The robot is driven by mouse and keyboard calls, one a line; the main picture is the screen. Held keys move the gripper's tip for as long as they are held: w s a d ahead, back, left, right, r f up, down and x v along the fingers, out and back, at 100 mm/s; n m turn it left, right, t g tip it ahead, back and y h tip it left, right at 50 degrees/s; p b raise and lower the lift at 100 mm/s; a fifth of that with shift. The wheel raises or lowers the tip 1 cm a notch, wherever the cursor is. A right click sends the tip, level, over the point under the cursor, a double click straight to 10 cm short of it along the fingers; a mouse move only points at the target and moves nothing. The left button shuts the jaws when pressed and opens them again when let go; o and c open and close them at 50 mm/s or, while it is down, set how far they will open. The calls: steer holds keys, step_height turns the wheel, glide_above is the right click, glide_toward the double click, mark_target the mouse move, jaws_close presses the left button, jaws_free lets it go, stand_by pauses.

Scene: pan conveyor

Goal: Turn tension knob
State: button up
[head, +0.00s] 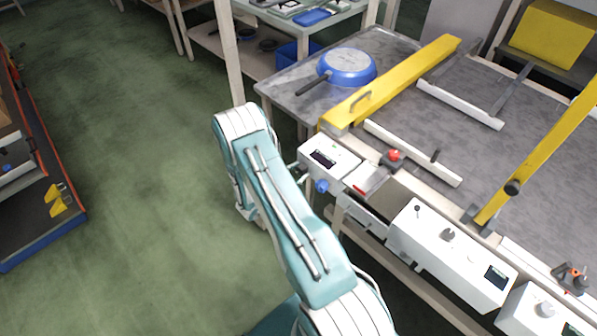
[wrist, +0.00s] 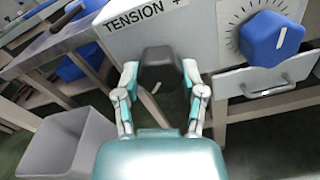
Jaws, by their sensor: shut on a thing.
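The tension knob (wrist: 160,62) is a dark grey knob on the front of a white control box (wrist: 205,40), below the printed word TENSION with a plus sign. My gripper (wrist: 160,76) has one finger on each side of this knob and is shut on it. A white mark shows on the knob's lower part. A blue knob (wrist: 270,38) with a white pointer and a printed scale sits to the right on the same box. In the head view the blue knob (head: 321,186) shows on the box, while my arm hides the tension knob and most of my gripper.
A drawer (wrist: 265,78) with a handle is below the blue knob. A grey bin (wrist: 68,142) stands at lower left in the wrist view. The conveyor table (head: 455,105) has yellow rails, and a blue pan (head: 347,66) lies at its far left. Green floor is clear left of my arm.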

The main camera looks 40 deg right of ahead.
steer(key=shift+w, duration=0.15)
steer(key=o, duration=1.2)
steer(key=shift+c, duration=0.2)
steer(key=a, duration=1.2)
steer(key=shift+s, duration=0.35)
